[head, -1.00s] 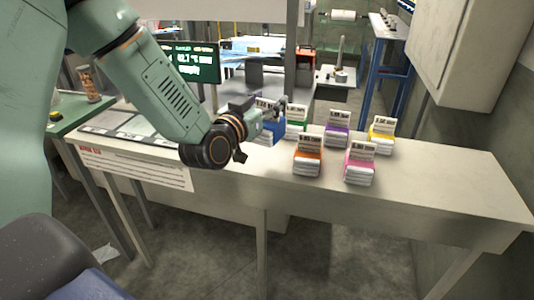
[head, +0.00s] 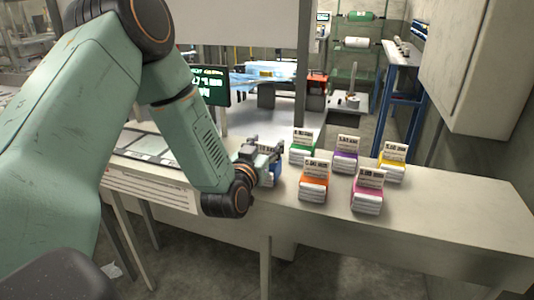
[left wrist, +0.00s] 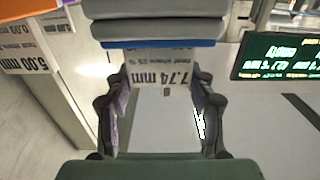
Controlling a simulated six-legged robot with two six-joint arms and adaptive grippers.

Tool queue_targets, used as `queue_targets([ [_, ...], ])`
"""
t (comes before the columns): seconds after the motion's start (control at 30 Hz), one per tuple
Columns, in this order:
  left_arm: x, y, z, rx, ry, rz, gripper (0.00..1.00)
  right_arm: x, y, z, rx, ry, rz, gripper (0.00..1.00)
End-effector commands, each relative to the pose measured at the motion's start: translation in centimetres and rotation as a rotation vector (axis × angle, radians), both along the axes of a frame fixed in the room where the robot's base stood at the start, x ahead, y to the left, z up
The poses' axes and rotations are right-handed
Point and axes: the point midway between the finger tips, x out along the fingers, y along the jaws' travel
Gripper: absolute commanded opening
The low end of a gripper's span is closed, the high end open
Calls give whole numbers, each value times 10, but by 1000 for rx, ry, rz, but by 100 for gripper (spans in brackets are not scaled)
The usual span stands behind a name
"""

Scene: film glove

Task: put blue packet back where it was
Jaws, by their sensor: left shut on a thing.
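My left gripper (head: 270,160) is shut on the blue packet (head: 277,172), above or at the left end of the packet group on the bench. The gripper hides most of the packet in the head view. In the left wrist view the blue packet (left wrist: 160,43) is between the fingers of my left gripper (left wrist: 158,95), with a 7.74 mm label (left wrist: 163,72). I cannot tell whether it touches the bench. The green packet (head: 301,156) is just right of it, and the orange packet (head: 313,190) is to its right and nearer the front. My right gripper is not in view.
A purple packet (head: 345,164), a yellow packet (head: 392,171) and a pink packet (head: 367,202) stand farther right on the pale bench (head: 450,210). A dark screen (head: 211,84) with green text stands behind my arm. The bench's right end is clear.

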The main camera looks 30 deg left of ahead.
Motion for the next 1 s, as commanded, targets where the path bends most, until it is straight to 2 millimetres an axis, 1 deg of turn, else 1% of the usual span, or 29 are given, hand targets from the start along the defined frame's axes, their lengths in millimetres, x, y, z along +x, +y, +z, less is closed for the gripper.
queue_targets([
  [0.03,1,-1,-11,2,3,-1,0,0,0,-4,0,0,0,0],
  [0.1,1,-1,-17,1,0,-1,0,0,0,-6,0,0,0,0],
  [0.33,3,-2,-16,0,-2,-1,0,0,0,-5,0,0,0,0],
  [0.5,3,-2,-21,1,-1,-1,0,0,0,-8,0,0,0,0],
  [0.53,3,-2,-20,1,0,-1,57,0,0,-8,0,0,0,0],
  [0.77,3,-2,-20,0,0,-1,77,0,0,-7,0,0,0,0],
  [1.0,3,-2,-20,0,0,-1,77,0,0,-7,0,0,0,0],
])
